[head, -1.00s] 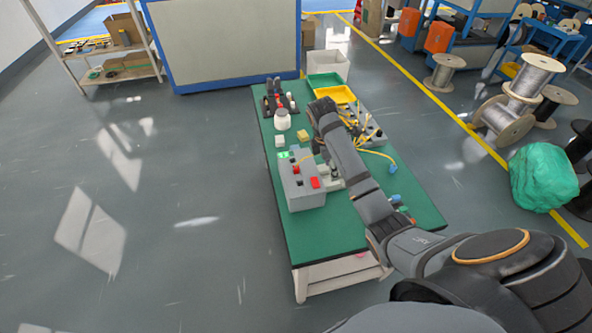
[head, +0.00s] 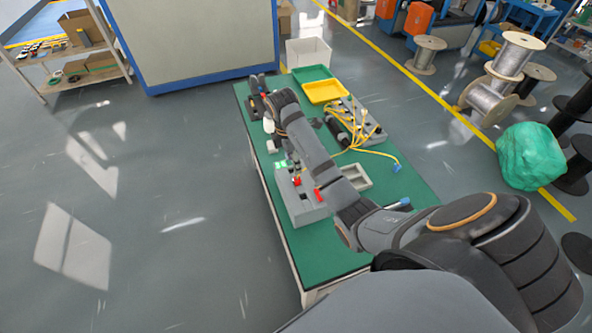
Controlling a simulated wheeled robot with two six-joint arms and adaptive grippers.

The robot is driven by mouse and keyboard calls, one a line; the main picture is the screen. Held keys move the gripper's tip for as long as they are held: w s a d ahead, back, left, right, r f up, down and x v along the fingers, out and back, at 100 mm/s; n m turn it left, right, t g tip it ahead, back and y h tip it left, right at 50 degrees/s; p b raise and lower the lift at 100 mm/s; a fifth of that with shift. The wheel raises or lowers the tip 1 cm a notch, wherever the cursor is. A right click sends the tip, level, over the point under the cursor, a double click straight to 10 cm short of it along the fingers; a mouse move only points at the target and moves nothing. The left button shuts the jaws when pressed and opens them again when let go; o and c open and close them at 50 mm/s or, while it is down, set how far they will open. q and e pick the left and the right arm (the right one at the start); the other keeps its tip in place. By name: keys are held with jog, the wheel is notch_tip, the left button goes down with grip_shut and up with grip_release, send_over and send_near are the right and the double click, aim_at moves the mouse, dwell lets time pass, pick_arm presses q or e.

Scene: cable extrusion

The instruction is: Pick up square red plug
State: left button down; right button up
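A grey box (head: 298,207) stands on the green table, near its left edge. On its top are two red pieces: a small one (head: 296,181) towards the left, and a squarish red one (head: 318,195) at the right, partly hidden by my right arm. I cannot tell for sure which is the square red plug. My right arm reaches in from the lower right across the table. My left arm and gripper are not in view.
A yellow tray (head: 325,91) and a green tray (head: 311,73) lie at the table's far end. Yellow cables (head: 365,140) spread right of my arm, with a small grey tray (head: 356,177) nearer. The near end of the green table (head: 335,255) is clear.

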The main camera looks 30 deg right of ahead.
jog(key=b, duration=0.3)
send_over(297, 178)
jog(key=a, duration=0.1)
jog(key=f, duration=0.4)
jog(key=shift+s, duration=0.2)
jog(key=shift+w+d+f+b, duration=0.1)
jog(key=shift+f+b, duration=0.55)
jog(key=shift+f, duration=0.15)
jog(key=f+b, duration=0.2)
jog(key=shift+d+f+b, duration=0.2)
jog(key=shift+f+b, duration=0.15)
jog(key=shift+b, duration=0.05)
jog(key=shift+f+p, duration=0.3)
jog(key=shift+p, duration=0.4)
jog(key=shift+d+f, duration=0.1)
jog(key=shift+f, duration=0.3)
jog(key=shift+r, duration=0.1)
jog(key=c, duration=0.5)
grip_shut()
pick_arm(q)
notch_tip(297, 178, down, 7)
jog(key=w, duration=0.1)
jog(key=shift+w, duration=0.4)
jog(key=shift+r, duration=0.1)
